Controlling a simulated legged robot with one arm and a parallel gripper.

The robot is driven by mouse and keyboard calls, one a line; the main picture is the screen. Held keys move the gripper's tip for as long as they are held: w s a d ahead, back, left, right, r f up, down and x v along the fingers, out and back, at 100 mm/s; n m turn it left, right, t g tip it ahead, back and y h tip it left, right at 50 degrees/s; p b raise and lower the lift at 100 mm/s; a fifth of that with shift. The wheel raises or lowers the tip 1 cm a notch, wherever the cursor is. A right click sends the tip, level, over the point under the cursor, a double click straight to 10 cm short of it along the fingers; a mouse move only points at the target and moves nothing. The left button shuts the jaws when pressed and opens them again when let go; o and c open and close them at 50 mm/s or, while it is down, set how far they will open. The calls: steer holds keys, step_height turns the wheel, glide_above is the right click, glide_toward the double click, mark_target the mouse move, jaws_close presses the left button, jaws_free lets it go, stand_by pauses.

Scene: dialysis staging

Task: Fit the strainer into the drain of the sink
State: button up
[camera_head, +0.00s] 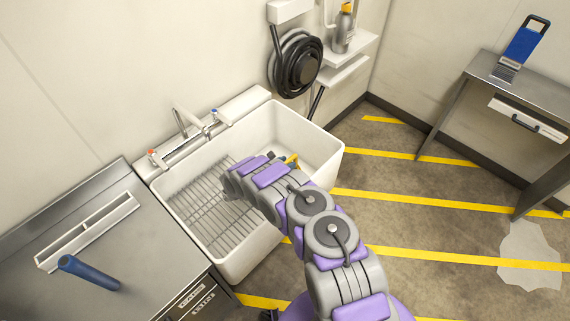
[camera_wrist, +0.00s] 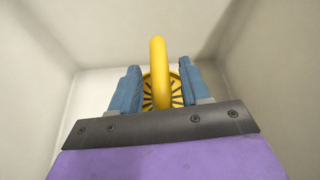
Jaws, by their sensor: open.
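The white sink (camera_head: 318,143) stands against the wall, with a wire rack (camera_head: 208,205) over its left part. My arm reaches over the sink, and my gripper (camera_head: 286,160) is down at its basin, largely hidden behind the arm in the head view. In the wrist view my gripper (camera_wrist: 158,88) is open, with one blue finger on each side of a yellow strainer. The strainer (camera_wrist: 158,75) has an upright loop handle between the fingers and a slotted disc below. A bit of yellow shows beside the gripper in the head view. The drain is not visible.
A faucet (camera_head: 190,122) with red and blue handles sits at the sink's back. A steel counter (camera_head: 140,250) with a blue-handled tool (camera_head: 88,271) adjoins it at left. A hose reel (camera_head: 297,64) and a bottle shelf (camera_head: 350,50) are on the wall. Striped floor is open at right.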

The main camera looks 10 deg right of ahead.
steer(key=p+v, duration=0.4)
steer(key=v, duration=0.8)
steer(key=shift+r, duration=0.1)
